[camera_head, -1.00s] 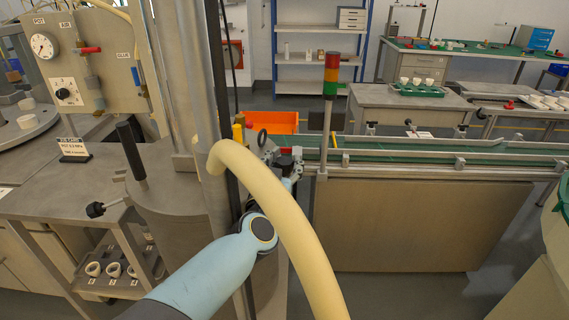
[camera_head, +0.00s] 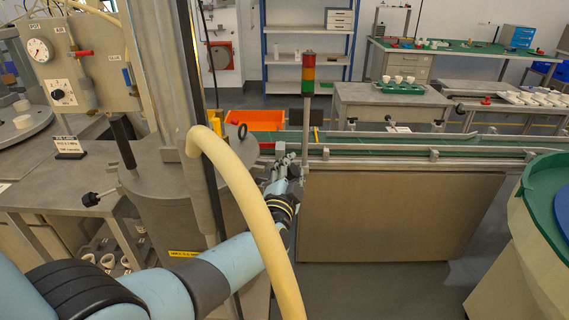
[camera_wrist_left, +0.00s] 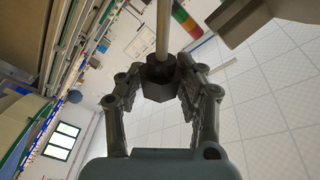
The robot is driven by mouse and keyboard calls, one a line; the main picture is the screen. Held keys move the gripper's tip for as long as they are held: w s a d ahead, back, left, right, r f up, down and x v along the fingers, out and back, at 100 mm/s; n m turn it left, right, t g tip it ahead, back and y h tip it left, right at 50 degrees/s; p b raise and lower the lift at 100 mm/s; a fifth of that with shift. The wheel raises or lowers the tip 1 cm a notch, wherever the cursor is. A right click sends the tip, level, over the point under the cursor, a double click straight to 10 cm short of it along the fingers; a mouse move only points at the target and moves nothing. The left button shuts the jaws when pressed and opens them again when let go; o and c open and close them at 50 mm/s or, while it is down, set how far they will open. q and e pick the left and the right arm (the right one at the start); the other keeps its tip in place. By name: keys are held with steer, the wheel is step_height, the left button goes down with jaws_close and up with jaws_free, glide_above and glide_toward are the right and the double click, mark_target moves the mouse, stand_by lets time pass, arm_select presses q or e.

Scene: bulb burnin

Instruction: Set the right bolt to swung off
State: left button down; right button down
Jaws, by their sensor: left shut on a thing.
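My left gripper (camera_head: 284,163) is to the right of the grey pot (camera_head: 170,225), beyond the cream hose. In the left wrist view my left gripper (camera_wrist_left: 160,88) is shut on the dark hex nut (camera_wrist_left: 160,72) of the right bolt. The bolt's pale rod (camera_wrist_left: 162,28) runs up from the nut between the fingers. In the head view the gripper and arm hide most of this bolt. Another bolt (camera_head: 92,198) with a dark knob sticks out to the left of the pot. My right gripper is not in view.
A thick cream hose (camera_head: 250,200) curves down in front of my left arm. A conveyor (camera_head: 400,150) with a signal light (camera_head: 308,75) stands just right of the gripper. An orange bin (camera_head: 255,119) is behind. A green-rimmed bowl (camera_head: 535,190) stands at the right.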

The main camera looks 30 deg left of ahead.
arm_select(q)
step_height(320, 180, down, 10)
steer(key=d+m+b, duration=0.2)
steer(key=m+b, duration=0.5)
steer(key=m, duration=0.3)
steer(key=shift+d+f+h, duration=0.15)
steer(key=shift+f+h, duration=0.05)
steer(key=shift+h, duration=0.2)
steer(key=c, duration=1.3)
jaws_free()
steer(key=o, duration=0.5)
steer(key=shift+r, duration=0.15)
steer(key=shift+o, duration=0.2)
steer(key=shift+r, duration=0.15)
steer(key=s+d, duration=0.2)
steer(key=s, duration=0.9)
steer(key=shift+s+f, duration=0.3)
steer(key=shift+s, duration=0.05)
